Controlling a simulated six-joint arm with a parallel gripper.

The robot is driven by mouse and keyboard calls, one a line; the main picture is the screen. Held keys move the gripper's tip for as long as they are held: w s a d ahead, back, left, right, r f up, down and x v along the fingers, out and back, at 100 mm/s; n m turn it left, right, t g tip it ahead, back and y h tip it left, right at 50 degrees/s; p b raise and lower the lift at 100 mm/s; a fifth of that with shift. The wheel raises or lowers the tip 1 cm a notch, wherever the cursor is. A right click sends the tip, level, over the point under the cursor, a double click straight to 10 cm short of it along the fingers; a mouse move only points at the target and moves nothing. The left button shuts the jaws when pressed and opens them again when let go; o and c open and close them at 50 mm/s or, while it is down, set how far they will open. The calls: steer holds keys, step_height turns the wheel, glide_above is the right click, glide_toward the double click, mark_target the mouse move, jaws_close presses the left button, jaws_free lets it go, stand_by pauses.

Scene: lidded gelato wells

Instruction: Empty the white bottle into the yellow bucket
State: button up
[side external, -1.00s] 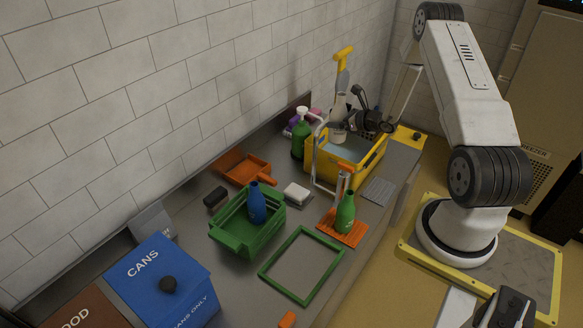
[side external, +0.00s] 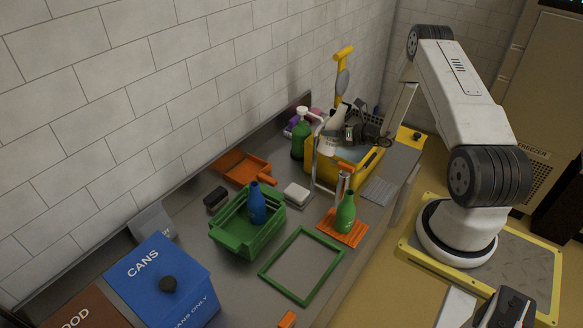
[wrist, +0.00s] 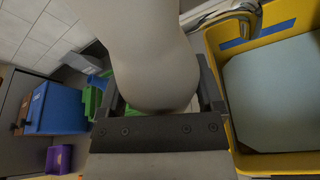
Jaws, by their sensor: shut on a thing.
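The white bottle (side external: 333,128) is held in my gripper (side external: 347,134), tilted, with its narrow end up and to the right in the side view. In the wrist view the bottle (wrist: 150,45) fills the space between the fingers, and its mouth is out of sight. The yellow bucket (side external: 369,166) stands at the far end of the counter with a pale blue surface inside. My gripper and the bottle are over or close above its left and back part. In the wrist view the bucket (wrist: 283,163) lies to the right of the bottle. No flow shows.
A metal faucet (side external: 315,160) rises just in front of the bucket. A green pump bottle (side external: 299,138) stands to its left. Nearer are a green crate (side external: 232,238) holding a blue bottle (side external: 257,204), and a green bottle (side external: 345,213) on an orange mat. A yellow-handled brush (side external: 343,60) stands behind.

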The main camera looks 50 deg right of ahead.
mark_target(338, 123)
steer(key=shift+a+f+m, duration=0.25)
steer(key=shift+f+m, duration=0.15)
steer(key=shift+f, duration=0.5)
steer(key=shift+w+a+f+m+t+y, duration=0.1)
steer(key=shift+a+f+m+t+y, duration=0.05)
steer(key=shift+f+m+t+y, duration=0.3)
steer(key=shift+a+f+m+t+y, duration=0.15)
steer(key=shift+f+m+t, duration=0.1)
steer(key=shift+f+m, duration=0.3)
steer(key=shift+a+m+t, duration=0.1)
steer(key=shift+m+t, duration=0.2)
steer(key=shift+m, duration=0.6)
steer(key=m, duration=0.1)
steer(key=m+t+y, duration=0.1)
steer(key=shift+r+m, duration=0.4)
steer(key=shift+d+r+m+t, duration=0.4)
steer(key=shift+m+t, duration=0.1)
steer(key=shift+m, duration=0.55)
steer(key=shift+d+r+m+t, duration=0.3)
steer(key=shift+r+m+t, duration=0.15)
steer(key=shift+m, duration=0.6)
steer(key=shift+d+r+m+t+h, duration=0.2)
steer(key=shift+r+m+t, duration=0.1)
steer(key=shift+r+m, duration=0.25)
steer(key=shift+d+r+m+t+h, duration=0.1)
steer(key=shift+r+m+t+h, duration=0.15)
steer(key=shift+m, duration=0.4)
steer(key=shift+r, duration=0.1)
